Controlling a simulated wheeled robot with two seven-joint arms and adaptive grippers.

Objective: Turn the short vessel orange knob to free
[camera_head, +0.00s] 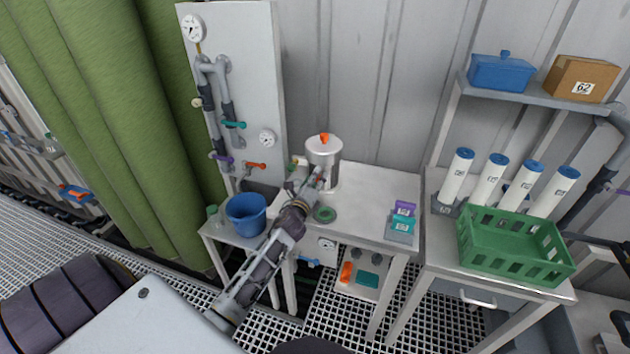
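The short vessel (329,172) is a silvery metal cylinder standing upright on the white table against the wall. An orange knob (324,138) sits on top of its lid. My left gripper (318,177) reaches up from the lower left. Its tips are in front of the vessel's body, below the knob, and cover part of its left side. I cannot tell whether they touch the vessel or whether the fingers are open or shut. A small fitting shows at the vessel's left side, partly hidden by the gripper. My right gripper is not in view.
A panel with pipes, gauges and coloured valves (230,80) stands behind left. A blue bucket (247,214) is left of my arm. A green crate (513,246) and several white tubes are right.

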